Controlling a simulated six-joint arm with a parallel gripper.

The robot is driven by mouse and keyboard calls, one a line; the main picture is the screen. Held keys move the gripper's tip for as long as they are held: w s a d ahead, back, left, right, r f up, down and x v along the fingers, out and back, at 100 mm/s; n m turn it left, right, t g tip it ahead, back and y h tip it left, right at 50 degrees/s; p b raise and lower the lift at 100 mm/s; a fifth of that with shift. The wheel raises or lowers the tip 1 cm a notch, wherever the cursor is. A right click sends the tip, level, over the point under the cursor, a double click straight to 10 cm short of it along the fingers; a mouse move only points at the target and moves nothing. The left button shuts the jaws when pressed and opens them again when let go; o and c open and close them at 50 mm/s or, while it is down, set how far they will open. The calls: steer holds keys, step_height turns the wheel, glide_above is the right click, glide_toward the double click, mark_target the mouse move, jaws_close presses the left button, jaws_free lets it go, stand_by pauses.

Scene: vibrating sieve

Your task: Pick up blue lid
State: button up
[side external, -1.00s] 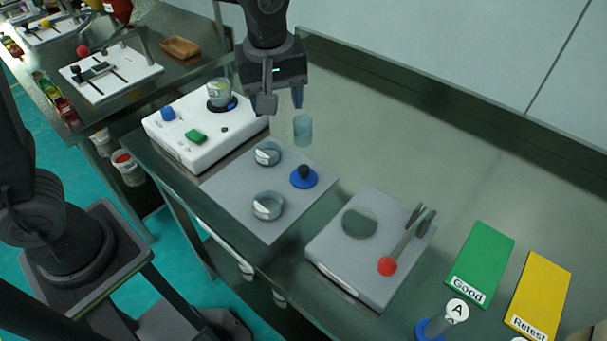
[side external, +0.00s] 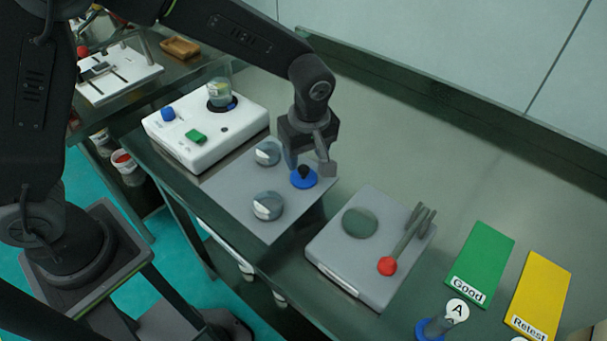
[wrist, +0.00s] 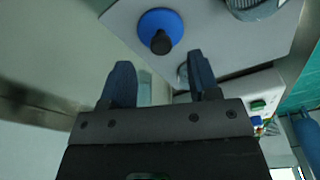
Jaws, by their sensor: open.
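The blue lid (side external: 304,180) is a flat blue disc with a black knob on top. It lies on the grey mat (side external: 237,191) near its right corner. In the wrist view the blue lid (wrist: 168,22) shows beyond my fingertips, a little left of the middle. My gripper (side external: 309,167) is over the lid in the side view, its fingers on either side of the knob in the picture. In the wrist view my gripper (wrist: 160,76) is open, with nothing held between the fingers. The lid's knob is apart from both fingers there.
Two grey ring-shaped sieves (side external: 267,206) sit on the mat to the left. A white machine (side external: 205,130) with a clear jar stands behind left. A grey block (side external: 335,247) with a red-ended tool stands at right, with green (side external: 481,262) and yellow (side external: 540,291) cards beyond.

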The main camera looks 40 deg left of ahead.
mark_target(304, 168)
steer(key=f, duration=0.5)
steer(key=shift+w+a, duration=0.1)
steer(key=shift+a, duration=0.25)
steer(key=shift+c, duration=0.4)
steer(key=shift+r, duration=0.1)
steer(key=c, duration=0.9)
